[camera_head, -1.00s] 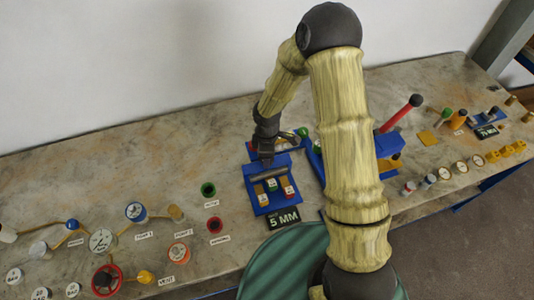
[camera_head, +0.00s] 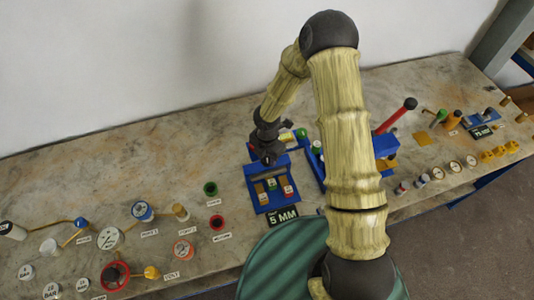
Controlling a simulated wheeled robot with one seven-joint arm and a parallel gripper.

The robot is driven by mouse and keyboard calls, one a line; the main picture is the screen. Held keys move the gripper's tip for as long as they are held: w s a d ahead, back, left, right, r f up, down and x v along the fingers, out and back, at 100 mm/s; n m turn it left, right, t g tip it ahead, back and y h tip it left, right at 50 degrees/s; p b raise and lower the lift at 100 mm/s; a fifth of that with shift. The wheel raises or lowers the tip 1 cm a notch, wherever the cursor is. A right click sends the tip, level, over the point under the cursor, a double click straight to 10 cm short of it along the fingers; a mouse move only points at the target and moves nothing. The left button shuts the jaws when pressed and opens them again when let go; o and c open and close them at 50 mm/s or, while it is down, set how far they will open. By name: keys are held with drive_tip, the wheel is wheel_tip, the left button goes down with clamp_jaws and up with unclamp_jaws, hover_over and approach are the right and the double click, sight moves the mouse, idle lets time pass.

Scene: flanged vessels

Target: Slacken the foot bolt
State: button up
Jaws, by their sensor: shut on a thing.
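My gripper (camera_head: 268,157) points down over the back of a blue fixture (camera_head: 253,190) near the middle of the bench. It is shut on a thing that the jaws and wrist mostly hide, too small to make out. The blue fixture has small red, green and white-topped parts along its front. A dark "5 MM" plate (camera_head: 284,217) lies in front of it. I cannot tell which part is the foot bolt; no bolt is clearly visible at the gripper.
My arm hides part of a second blue fixture with a red-handled lever (camera_head: 395,116) to the right. Gauges, valves and a red handwheel (camera_head: 115,275) crowd the left. Several small knobs and gauges line the right front. The bench's back left (camera_head: 130,155) is clear.

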sight(267, 158)
drive_tip(key=shift+n+p, duration=0.5)
drive_tip(key=shift+n, duration=0.7)
drive_tip(key=o, duration=1)
drive_tip(key=shift+c, duration=0.2)
drive_tip(key=shift+r, duration=0.1)
wheel_tip(267, 158, up, 17)
drive_tip(key=shift+r+b, duration=0.15)
drive_tip(key=shift+b, duration=0.15)
